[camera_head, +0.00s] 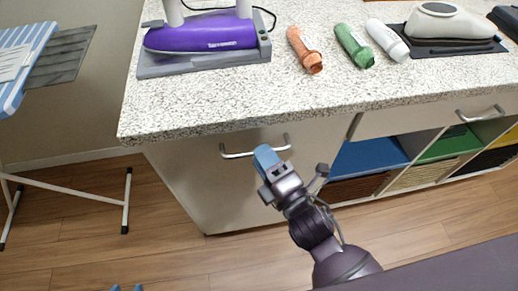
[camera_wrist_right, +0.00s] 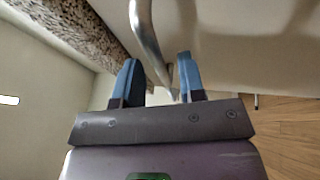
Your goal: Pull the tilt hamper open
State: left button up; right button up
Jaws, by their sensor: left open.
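The tilt hamper (camera_head: 205,185) is a plain pale front panel under the left part of the counter, and it looks upright and closed. Its silver bar handle (camera_head: 238,154) is near the top of the panel. My right gripper (camera_head: 266,157) is at the right part of this handle. In the right wrist view, its two blue fingers (camera_wrist_right: 158,80) are apart, with the curved handle bar (camera_wrist_right: 148,40) running between them. I cannot tell whether either finger touches it. My left gripper (camera_head: 126,288) shows only its blue fingertips at the bottom edge, apart and empty, well away from the hamper.
The speckled counter (camera_head: 225,108) overhangs the hamper. It holds a purple iron (camera_head: 205,35), several bottles and a white device (camera_head: 440,22). Open cubbies with baskets (camera_head: 430,172) are at right. An ironing board (camera_head: 20,55) stands left. Wooden floor (camera_head: 130,250) before the hamper is clear.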

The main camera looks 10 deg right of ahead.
jog(key=shift+x, duration=0.95)
jog(key=shift+c, duration=0.5)
grip_shut()
